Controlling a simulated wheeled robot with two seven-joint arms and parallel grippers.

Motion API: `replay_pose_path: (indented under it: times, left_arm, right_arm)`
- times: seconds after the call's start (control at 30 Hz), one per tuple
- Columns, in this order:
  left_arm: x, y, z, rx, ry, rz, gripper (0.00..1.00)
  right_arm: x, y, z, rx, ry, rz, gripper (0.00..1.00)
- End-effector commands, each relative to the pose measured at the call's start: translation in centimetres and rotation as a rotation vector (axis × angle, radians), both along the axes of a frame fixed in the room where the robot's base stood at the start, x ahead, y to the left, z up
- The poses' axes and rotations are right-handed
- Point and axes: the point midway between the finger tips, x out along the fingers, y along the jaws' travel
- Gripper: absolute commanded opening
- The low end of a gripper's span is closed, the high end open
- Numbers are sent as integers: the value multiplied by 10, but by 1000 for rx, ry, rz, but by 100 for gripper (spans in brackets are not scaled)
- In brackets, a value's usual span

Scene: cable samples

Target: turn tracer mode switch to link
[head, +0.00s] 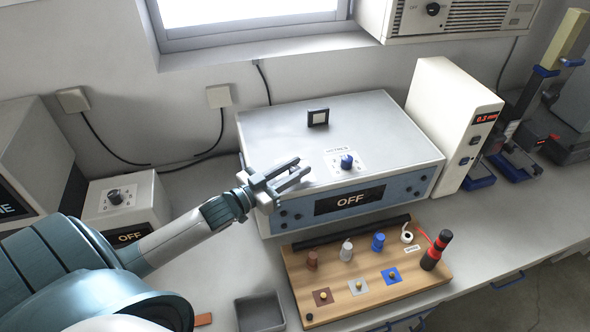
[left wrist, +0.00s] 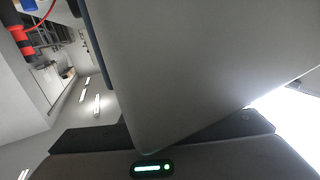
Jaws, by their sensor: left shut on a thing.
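The large grey box (head: 290,130) stands on the bench with a blue front panel and a display (head: 350,200) reading OFF. The left wrist view shows a broad grey surface (left wrist: 200,70) close to the jaws. My right gripper is not in view.
A wooden board (head: 375,300) with pegs and a red-black tool (head: 437,250) lies in front of the box. A small box with a dark knob (head: 115,196) is at left. A white unit (head: 452,120) stands right. A grey tray (head: 261,312) is near the front.

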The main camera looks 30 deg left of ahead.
Motion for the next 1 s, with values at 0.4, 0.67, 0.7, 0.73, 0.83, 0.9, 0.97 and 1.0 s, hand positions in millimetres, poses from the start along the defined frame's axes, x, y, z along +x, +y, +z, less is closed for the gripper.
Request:
replay_pose_path:
  times: [0.4,0.67,0.7,0.73,0.83,0.9,0.97,1.0]
  left_arm:
    - [1,2,-4,8,-1,-250,4]
    - [2,2,-4,7,-3,-394,4]
    - [2,2,-4,8,-3,-416,4]
    - [2,2,-3,7,-3,-433,4]
    - [2,2,-3,6,-4,-484,4]
    - [2,2,-3,5,-5,-519,4]
    - [2,2,-2,5,-5,-546,4]
    - [2,2,-2,6,-4,-562,4]
  right_arm:
    - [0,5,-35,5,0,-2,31]
    - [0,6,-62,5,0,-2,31]
    - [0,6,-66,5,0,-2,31]
    - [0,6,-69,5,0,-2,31]
    - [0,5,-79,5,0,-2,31]
    - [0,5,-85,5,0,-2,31]
    - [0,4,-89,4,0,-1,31]
    - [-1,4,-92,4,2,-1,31]
